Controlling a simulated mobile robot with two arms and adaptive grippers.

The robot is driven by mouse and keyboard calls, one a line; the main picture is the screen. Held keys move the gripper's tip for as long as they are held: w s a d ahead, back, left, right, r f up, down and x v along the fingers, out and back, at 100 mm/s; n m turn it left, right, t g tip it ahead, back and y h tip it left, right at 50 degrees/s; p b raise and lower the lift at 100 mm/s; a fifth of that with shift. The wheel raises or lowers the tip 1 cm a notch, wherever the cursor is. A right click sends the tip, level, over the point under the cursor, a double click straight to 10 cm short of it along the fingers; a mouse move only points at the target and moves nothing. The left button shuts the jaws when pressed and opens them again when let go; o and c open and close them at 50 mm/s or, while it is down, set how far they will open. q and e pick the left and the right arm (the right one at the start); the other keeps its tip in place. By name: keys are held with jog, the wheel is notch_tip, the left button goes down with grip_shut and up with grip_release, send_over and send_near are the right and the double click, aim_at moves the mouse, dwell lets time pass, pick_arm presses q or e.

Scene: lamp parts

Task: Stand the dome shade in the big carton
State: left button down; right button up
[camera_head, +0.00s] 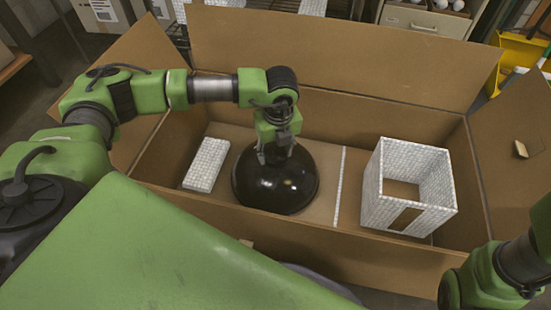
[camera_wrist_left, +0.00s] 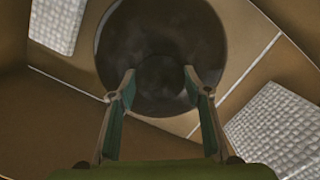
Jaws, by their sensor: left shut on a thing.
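The dome shade (camera_head: 273,183) is glossy, dark and rounded. It is inside the big carton (camera_head: 330,255), left of the middle, with its dome side up. My left gripper (camera_head: 275,150) reaches down from above and is shut on the top of the shade. In the left wrist view the shade (camera_wrist_left: 160,50) lies between and beyond the two fingers (camera_wrist_left: 158,85). My right arm shows at the lower right, but its gripper is out of view.
A white tiled block (camera_head: 206,165) lies in the carton left of the shade. An open white tiled box (camera_head: 425,180) stands at the right, beyond a thin white strip (camera_head: 339,185) on the floor. The carton's flaps (camera_head: 340,55) are open. Bare floor lies between shade and strip.

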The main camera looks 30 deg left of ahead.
pick_arm(q)
notch_tip(320, 180, down, 2)
jog(key=shift+b, duration=0.3)
jog(key=shift+r, duration=0.1)
jog(key=c, duration=1.1)
grip_release()
